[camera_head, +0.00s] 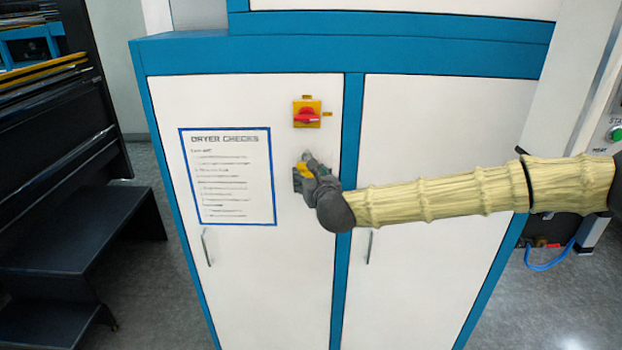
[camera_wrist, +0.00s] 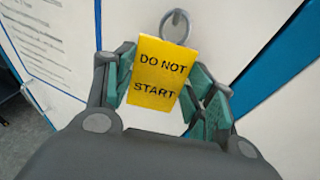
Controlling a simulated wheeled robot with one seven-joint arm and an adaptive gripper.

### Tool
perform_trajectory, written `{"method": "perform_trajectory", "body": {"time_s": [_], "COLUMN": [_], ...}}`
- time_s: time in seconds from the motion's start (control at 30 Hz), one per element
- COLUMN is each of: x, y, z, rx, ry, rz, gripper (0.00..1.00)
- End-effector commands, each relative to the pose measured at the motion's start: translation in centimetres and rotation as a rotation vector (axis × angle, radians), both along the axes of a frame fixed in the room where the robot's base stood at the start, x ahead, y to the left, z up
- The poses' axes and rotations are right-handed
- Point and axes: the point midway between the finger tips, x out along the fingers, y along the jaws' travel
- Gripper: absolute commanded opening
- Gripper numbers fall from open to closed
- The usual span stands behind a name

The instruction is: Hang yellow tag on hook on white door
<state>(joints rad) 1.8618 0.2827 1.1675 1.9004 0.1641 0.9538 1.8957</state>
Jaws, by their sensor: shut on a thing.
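The yellow tag (camera_wrist: 158,72) reads "DO NOT START" and has a metal ring (camera_wrist: 163,34) at its top. It is upright between the teal finger pads of my gripper (camera_wrist: 162,88), which is shut on it. In the head view a little yellow of the tag (camera_head: 301,170) shows beside my dark gripper (camera_head: 305,176). The grey hook (camera_wrist: 179,17) is on the white door (camera_head: 270,270), right at the ring. The ring overlaps the hook in the wrist view; I cannot tell whether it is around the hook or only in front.
A red and yellow rotary switch (camera_head: 307,114) is on the door above my gripper. A "DRYER CHECKS" sheet (camera_head: 228,176) is on the door to its left. Door handles (camera_head: 206,247) are lower down. Black steps (camera_head: 75,230) stand at the left.

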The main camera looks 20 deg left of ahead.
Motion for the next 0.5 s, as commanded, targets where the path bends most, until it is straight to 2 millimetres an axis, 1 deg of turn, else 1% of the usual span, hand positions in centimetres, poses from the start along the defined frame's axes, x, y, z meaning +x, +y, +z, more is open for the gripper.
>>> {"method": "perform_trajectory", "body": {"time_s": [0.03, 0.37, 0.4, 0.47, 0.5], "x": [-0.03, -0.05, -0.05, -0.05, -0.05], "y": [-0.04, -0.05, -0.05, -0.05, -0.04], "z": [-0.26, -0.35, -0.36, -0.35, -0.32], "rx": [-0.002, -0.003, -0.003, -0.003, -0.002], "ry": [0.003, 0.004, 0.004, 0.004, 0.003], "rz": [0.000, 0.000, 0.000, 0.000, 0.000], "gripper": [0.36, 0.36, 0.58, 0.69, 0.77]}}
